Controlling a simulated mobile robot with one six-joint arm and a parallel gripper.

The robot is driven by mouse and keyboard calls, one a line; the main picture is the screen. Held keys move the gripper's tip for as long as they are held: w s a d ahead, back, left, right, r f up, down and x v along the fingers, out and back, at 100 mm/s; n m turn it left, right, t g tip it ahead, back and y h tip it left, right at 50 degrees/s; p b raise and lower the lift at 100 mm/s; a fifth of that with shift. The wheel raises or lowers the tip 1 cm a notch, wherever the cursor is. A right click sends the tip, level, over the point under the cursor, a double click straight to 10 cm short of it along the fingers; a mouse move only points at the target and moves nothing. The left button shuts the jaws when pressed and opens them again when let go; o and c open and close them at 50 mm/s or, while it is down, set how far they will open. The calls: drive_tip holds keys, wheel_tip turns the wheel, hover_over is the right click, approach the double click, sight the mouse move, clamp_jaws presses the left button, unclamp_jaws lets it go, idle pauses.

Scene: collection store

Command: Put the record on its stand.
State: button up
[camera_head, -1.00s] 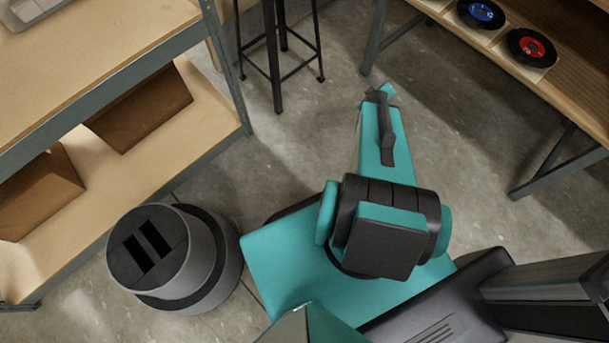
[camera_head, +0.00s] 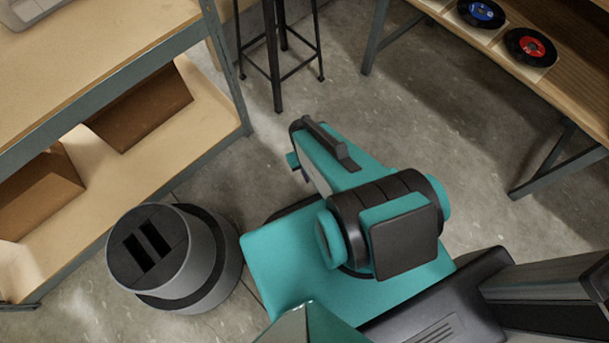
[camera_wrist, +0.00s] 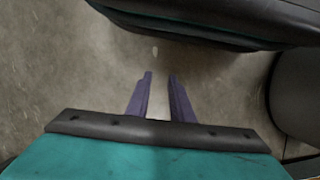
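Two records show in the head view on the wooden table at the top right. One is black with a blue label (camera_head: 481,13). The other is black with a red label (camera_head: 531,47). Each lies flat on a pale square. I cannot tell which record the task means, and I see no clear stand. My gripper (camera_wrist: 158,95) shows in the wrist view with its two purple fingers apart and bare floor between them. It is far from the records. In the head view the fingers are hidden by my arm.
The wooden table (camera_head: 575,92) stands at the top right. A shelf unit (camera_head: 110,50) with brown boxes (camera_head: 140,112) is on the left. A grey cylindrical bin (camera_head: 172,258) with two slots stands near my base. A black stool (camera_head: 278,60) is behind. Concrete floor lies open between.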

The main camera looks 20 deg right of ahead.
drive_tip(key=s+a+g, duration=0.2)
drive_tip(key=s+a, duration=0.3)
drive_tip(key=shift+r, duration=0.2)
wheel_tip(320, 180, up, 17)
drive_tip(key=s+p, duration=0.1)
drive_tip(key=p, duration=1.5)
drive_tip(key=shift+s+f+g, duration=0.2)
drive_tip(key=shift+g, duration=0.2)
drive_tip(key=shift+s, duration=0.15)
